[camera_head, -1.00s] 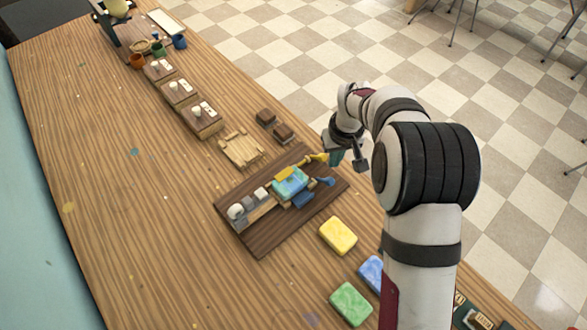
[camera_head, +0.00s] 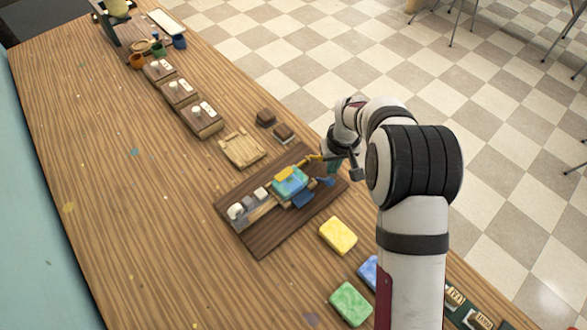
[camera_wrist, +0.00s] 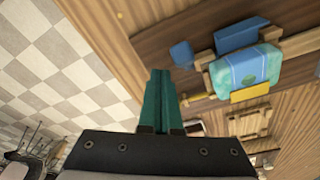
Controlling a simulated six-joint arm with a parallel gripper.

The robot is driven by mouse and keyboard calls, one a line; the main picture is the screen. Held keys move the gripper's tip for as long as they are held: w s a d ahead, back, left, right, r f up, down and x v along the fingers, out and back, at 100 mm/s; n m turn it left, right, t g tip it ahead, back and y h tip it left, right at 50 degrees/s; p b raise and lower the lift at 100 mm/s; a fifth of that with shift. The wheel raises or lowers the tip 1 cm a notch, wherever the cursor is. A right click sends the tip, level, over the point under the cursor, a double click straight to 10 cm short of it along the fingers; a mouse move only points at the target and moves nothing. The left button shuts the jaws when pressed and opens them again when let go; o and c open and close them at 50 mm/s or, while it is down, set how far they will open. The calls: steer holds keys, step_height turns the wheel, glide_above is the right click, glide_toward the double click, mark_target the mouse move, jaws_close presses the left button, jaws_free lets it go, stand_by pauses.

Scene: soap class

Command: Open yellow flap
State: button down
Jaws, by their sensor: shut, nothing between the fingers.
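The yellow flap (camera_head: 285,172) is at the far side of a blue-green soap block (camera_head: 290,184) on a dark wooden board (camera_head: 262,236). A thin yellow handle (camera_head: 314,157) reaches right from it. In the wrist view the flap (camera_wrist: 250,93) lies against the soap block (camera_wrist: 243,70), with its yellow handle (camera_wrist: 196,98) pointing at my fingers. A blue flap (camera_head: 303,198) with a blue handle (camera_head: 326,182) is on the near side. My gripper (camera_wrist: 161,80) is shut and empty, with teal fingers close beside the yellow handle's end. I cannot tell whether they touch.
Yellow (camera_head: 338,235), blue (camera_head: 368,272) and green (camera_head: 351,303) soaps lie in front of the board. A small wooden rack (camera_head: 242,149) and dark blocks (camera_head: 266,117) stand behind it. The table's right edge is close to my gripper.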

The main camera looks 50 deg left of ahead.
steer(key=shift+a, duration=0.6)
